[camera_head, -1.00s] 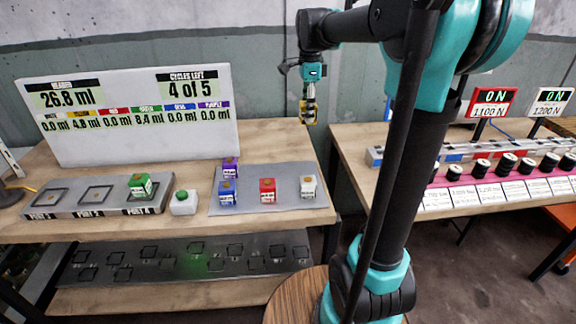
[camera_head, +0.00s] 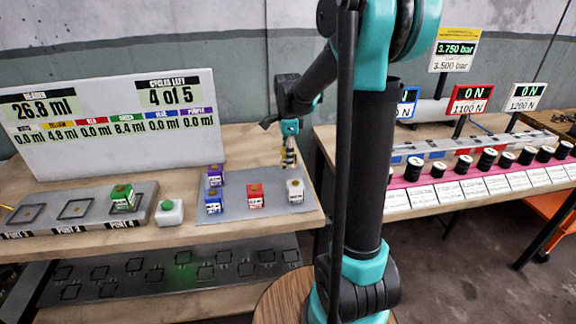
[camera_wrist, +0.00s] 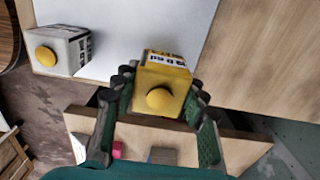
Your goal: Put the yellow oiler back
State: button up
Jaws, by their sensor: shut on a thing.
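The yellow oiler (camera_wrist: 163,88) is between the fingers of my gripper (camera_wrist: 160,100) in the wrist view, its round yellow cap towards the camera. My gripper is shut on it. In the head view my gripper (camera_head: 289,152) hangs above the back right edge of the grey tray (camera_head: 262,198); the oiler is small and partly hidden there. On the tray stand a white oiler (camera_head: 295,190), a red oiler (camera_head: 255,196), a blue oiler (camera_head: 213,203) and a purple oiler (camera_head: 215,175). The white oiler (camera_wrist: 62,50) also shows at upper left in the wrist view.
A green oiler (camera_head: 122,199) sits on the right pad of the three-pad stand (camera_head: 85,213). A box with a green button (camera_head: 169,212) is between stand and tray. The display board (camera_head: 110,115) stands behind. Another bench with black spools (camera_head: 463,164) is at right.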

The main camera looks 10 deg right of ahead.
jog(key=shift+f, duration=1.9)
jog(key=o, duration=1.2)
jog(key=shift+f, duration=0.1)
notch_tip(320, 180, up, 12)
jog(key=shift+r, duration=0.15)
